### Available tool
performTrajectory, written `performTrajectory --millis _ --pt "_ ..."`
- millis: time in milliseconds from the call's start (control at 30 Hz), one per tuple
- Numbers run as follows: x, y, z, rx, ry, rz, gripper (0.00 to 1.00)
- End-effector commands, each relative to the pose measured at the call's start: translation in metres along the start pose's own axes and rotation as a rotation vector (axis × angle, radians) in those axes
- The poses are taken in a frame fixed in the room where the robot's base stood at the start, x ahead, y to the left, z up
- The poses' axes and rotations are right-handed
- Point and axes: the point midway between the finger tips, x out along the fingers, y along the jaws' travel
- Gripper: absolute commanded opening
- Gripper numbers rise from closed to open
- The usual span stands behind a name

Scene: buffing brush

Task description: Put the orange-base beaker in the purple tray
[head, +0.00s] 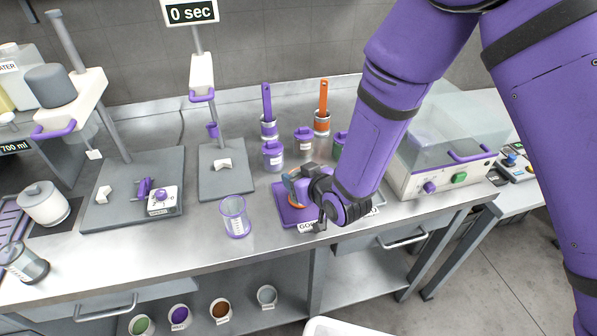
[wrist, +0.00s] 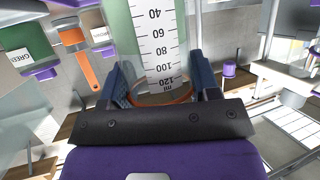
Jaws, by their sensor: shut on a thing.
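My gripper (head: 294,178) is over the purple tray (head: 285,213) near the front of the bench in the head view. In the wrist view, the blue fingers of my gripper (wrist: 164,78) are shut on the sides of a clear beaker (wrist: 160,45) with a white ml scale and an orange ring. In the head view my gripper and wrist hide most of the beaker. I cannot tell whether it touches the tray. The tray carries a partly covered label on its front.
A clear purple-base beaker (head: 235,218) stands left of the tray. Behind the tray are a purple-lidded jar (head: 273,156) and pots with a purple brush (head: 267,103) and an orange brush (head: 323,97). A clear-lidded machine (head: 440,150) stands right.

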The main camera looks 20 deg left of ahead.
Motion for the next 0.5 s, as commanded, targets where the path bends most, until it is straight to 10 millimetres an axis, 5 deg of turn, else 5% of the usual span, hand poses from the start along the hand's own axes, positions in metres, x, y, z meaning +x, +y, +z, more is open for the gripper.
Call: performTrajectory --millis 233,267,300,367,500 --pt "0.0011 0.0003 0.0017 0.0 0.0 0.0 0.19" --pt "0.0012 0.0003 0.002 0.0 0.0 0.0 0.59" --pt "0.0011 0.0003 0.0016 0.0 0.0 0.0 0.68" --pt "0.0011 0.0003 0.0015 0.0 0.0 0.0 0.82" --pt "0.0011 0.0003 0.0016 0.0 0.0 0.0 0.82"
